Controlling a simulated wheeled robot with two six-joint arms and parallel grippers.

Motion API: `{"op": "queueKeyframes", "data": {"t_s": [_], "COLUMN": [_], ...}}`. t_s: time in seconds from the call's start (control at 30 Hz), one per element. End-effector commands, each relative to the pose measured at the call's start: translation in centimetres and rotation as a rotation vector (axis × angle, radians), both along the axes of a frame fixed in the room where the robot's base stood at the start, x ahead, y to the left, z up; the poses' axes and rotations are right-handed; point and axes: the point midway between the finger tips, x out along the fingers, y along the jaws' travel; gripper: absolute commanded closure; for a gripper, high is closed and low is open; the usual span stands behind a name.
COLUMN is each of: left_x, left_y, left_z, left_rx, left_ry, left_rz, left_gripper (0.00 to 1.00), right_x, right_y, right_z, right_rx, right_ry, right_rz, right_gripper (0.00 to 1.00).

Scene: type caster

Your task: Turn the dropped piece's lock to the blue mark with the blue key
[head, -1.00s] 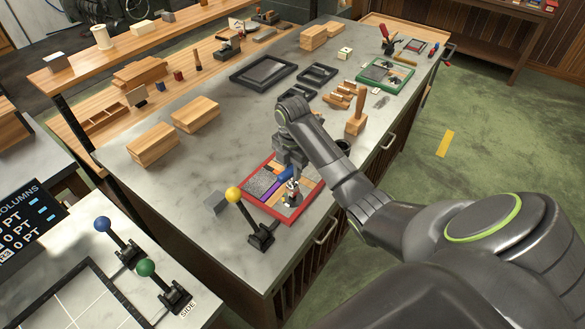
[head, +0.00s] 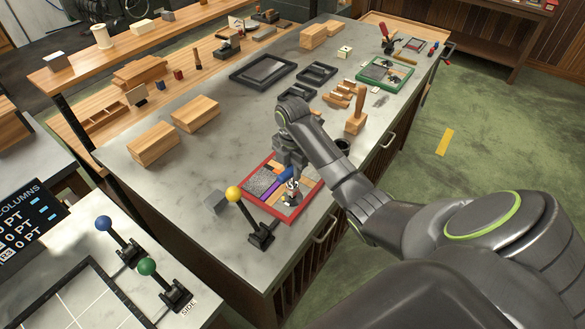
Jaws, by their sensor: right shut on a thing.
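My right gripper (head: 289,168) points down over the red-framed tray (head: 248,204) at the near end of the grey worktop. It is shut on a small blue thing (head: 285,175), which looks like the blue key, low over the tray. Inside the tray lie a grey speckled piece (head: 262,181), purple and orange parts, and a small black-and-white object (head: 291,190) right under the gripper. The lock and its blue mark are too small to make out, and the gripper partly hides the tray's far side. My left gripper is out of view.
A wooden stamp (head: 357,112), black frames (head: 264,72) and a green-framed tray (head: 386,75) lie farther back. The worktop left of the tray is mostly clear.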

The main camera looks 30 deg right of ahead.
Motion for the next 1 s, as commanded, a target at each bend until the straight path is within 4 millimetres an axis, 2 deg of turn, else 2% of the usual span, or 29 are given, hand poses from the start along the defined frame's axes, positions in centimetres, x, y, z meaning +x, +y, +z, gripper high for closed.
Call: {"op": "queueKeyframes", "data": {"t_s": [1.0], "left_x": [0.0], "left_y": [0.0], "left_z": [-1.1], "left_rx": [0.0], "left_ry": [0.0], "left_rz": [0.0], "left_gripper": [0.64], "right_x": [0.0], "right_y": [0.0], "right_z": [-2.3], "right_rx": [-0.001], "right_ry": [-0.001], "right_rz": [0.001], "right_gripper": [1.0]}}
